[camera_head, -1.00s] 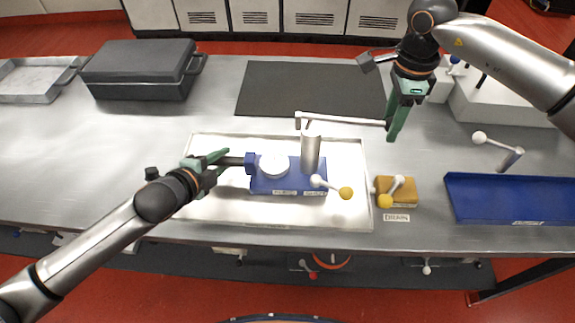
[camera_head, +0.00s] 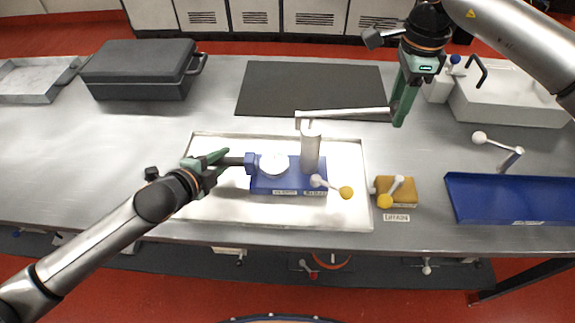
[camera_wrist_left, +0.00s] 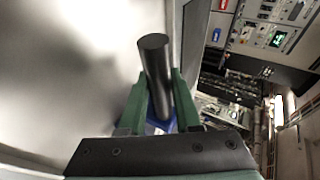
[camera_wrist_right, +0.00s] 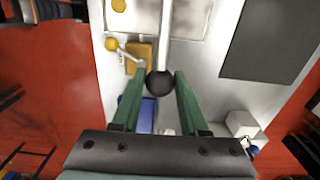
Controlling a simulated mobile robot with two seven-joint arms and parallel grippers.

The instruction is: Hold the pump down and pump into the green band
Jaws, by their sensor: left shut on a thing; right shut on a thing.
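The pump has a blue base (camera_head: 288,182), an upright silver cylinder (camera_head: 310,152) and a long silver lever (camera_head: 345,114) reaching right, its outer end slightly raised. A white round gauge (camera_head: 273,164) sits on the base; its needle and green band cannot be made out. My left gripper (camera_head: 224,160) is shut on the black bar handle (camera_head: 236,161) at the base's left side; the handle also shows between the fingers in the left wrist view (camera_wrist_left: 155,75). My right gripper (camera_head: 399,118) is shut on the lever's end, a black knob (camera_wrist_right: 160,83) in the right wrist view.
The pump stands in a shallow metal tray (camera_head: 215,220). A yellow-knobbed lever (camera_head: 332,187) is at the pump's front right. A yellow drain block (camera_head: 402,190) and a blue tray (camera_head: 510,200) lie to the right. A dark mat (camera_head: 310,88) lies behind; a grey case (camera_head: 140,70) stands back left.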

